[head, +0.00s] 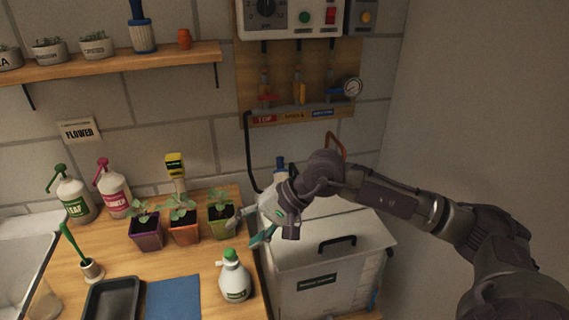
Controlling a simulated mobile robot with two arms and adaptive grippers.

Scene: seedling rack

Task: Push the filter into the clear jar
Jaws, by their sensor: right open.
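A clear jar (43,301) appears at the lower left, beside the sink; the bottom frame edge cuts it off. A blue ribbed cylinder with a dark stem (142,36) stands upright on the wall shelf; I cannot tell whether it is the filter. My right gripper (249,229) reaches in from the right, over the bench's right edge. Its fingers are apart and empty, close to the green potted seedling and far from both the jar and the blue cylinder. My left gripper is not in view.
Seedlings in a purple (147,233), an orange (184,231) and a green pot (221,222) stand in a row. A white bottle (234,280), blue mat (173,299) and black tray (113,302) are in front. A white chest (330,277) stands right of the bench.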

